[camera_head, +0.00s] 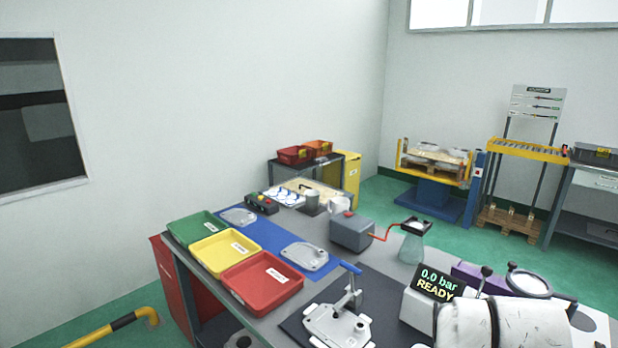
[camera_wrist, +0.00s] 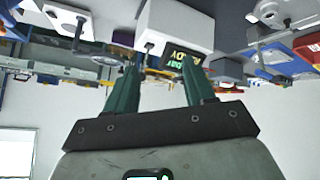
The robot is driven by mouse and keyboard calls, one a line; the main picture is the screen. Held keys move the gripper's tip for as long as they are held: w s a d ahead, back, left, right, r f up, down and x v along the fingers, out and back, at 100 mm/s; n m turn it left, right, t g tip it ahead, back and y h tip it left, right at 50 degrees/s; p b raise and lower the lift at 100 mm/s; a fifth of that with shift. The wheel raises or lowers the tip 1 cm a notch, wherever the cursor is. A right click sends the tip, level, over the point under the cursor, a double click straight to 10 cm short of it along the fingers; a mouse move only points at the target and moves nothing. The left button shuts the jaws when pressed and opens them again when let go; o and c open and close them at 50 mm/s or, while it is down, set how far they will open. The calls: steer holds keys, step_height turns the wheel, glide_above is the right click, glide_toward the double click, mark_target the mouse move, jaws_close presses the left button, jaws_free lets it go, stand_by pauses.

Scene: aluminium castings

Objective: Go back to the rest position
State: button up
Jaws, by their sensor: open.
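My gripper (camera_wrist: 160,75) shows in the wrist view with its two green fingers apart and nothing between them. The wrist view looks upside down over the bench, with the pale wall behind the fingers. In the head view a white, scuffed part of my arm fills the lower right corner, in front of the bench. My gripper's fingers cannot be made out in the head view.
The grey bench holds green (camera_head: 193,228), yellow (camera_head: 226,252) and red (camera_head: 262,282) trays. A casting sits in a clamp fixture (camera_head: 338,325). A display box (camera_head: 434,284) reads "0.0 bar READY". Another casting (camera_head: 304,256) lies on a blue mat. Green floor (camera_head: 385,205) is open beyond.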

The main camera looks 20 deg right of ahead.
steer(key=s+a+f+n+y, duration=0.3)
steer(key=s+a+f, duration=0.1)
steer(key=a+f, duration=0.55)
steer(key=s+a+f+n+y, duration=0.3)
steer(key=a+f+y, duration=0.1)
steer(key=a+f, duration=0.5)
steer(key=s+f+g, duration=0.4)
steer(key=s+f, duration=0.1)
steer(key=s, duration=0.5)
steer(key=shift+s+d+f+m+g, duration=0.15)
steer(key=shift+s+m+g, duration=0.15)
steer(key=shift+s, duration=0.05)
